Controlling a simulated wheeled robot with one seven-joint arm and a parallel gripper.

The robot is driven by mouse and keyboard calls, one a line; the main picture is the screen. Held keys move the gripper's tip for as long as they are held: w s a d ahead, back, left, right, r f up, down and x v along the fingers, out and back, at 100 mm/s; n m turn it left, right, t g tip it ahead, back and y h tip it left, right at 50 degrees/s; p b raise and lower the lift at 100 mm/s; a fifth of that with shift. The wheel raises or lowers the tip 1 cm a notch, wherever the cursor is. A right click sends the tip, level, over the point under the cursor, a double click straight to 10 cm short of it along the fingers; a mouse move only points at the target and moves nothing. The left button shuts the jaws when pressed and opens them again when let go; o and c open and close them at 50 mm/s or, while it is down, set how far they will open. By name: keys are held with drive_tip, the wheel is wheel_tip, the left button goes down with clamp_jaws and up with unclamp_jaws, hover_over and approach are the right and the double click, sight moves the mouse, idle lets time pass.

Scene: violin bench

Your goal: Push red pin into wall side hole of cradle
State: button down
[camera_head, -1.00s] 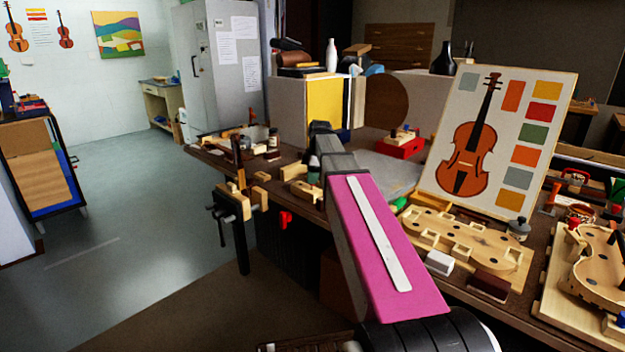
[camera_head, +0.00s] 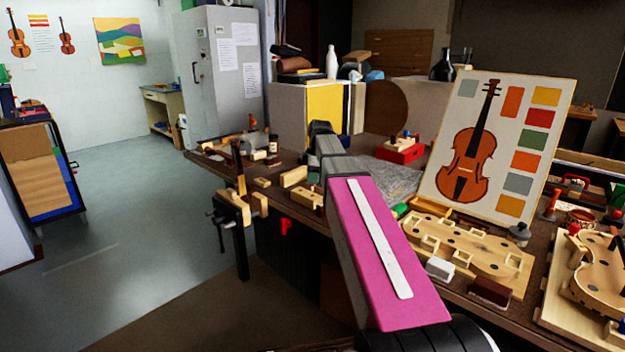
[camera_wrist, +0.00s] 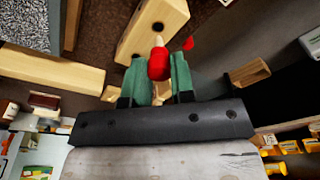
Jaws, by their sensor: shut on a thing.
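In the wrist view my gripper (camera_wrist: 158,72) has its green fingers closed around a red pin (camera_wrist: 158,64). The pin's pale tip points away from the fingers toward a light wooden block (camera_wrist: 170,12) with dark holes, which looks like the cradle. The tip overlaps a hole in the picture; I cannot tell whether it has entered it. A second small red piece (camera_wrist: 188,44) shows at the block's right edge. In the head view a small wooden block (camera_head: 306,196) lies on the bench just left of my arm, which hides my gripper there.
A pale wooden bar (camera_wrist: 50,70) lies left of my gripper in the wrist view. Another small block (camera_wrist: 250,73) is to the right. In the head view a vise (camera_head: 232,208) sits at the bench's left edge, and a violin panel (camera_head: 500,150) stands at the right.

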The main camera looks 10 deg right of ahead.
drive_tip(key=shift+r, duration=3.3)
